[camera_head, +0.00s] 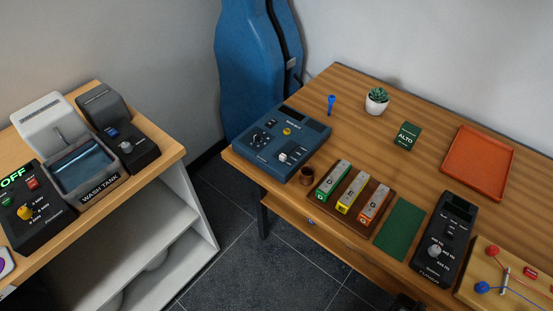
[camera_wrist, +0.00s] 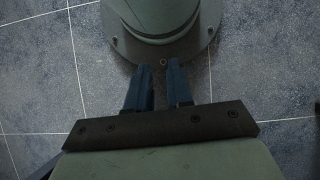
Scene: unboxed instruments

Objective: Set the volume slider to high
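A blue instrument box (camera_head: 270,137) sits at the left end of the wooden table in the head view. A white slider cap (camera_head: 283,157) stands on the front right of its top, probably the volume slider; its markings are too small to read. The box also has a dark dial (camera_head: 258,140), a yellow button (camera_head: 287,131) and a dark display strip at the back. My gripper (camera_wrist: 159,72) shows in the wrist view with its two dark fingers apart and nothing between them. It points at the grey tiled floor and my own base, away from the box.
A small brown cup (camera_head: 306,175) and a chime bar set (camera_head: 353,198) stand right of the box. A blue peg (camera_head: 331,104), potted plant (camera_head: 377,101), green ALTO block (camera_head: 407,136), orange tray (camera_head: 478,163) and black tuner (camera_head: 446,238) are farther right. A separate bench (camera_head: 165,150) stands left.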

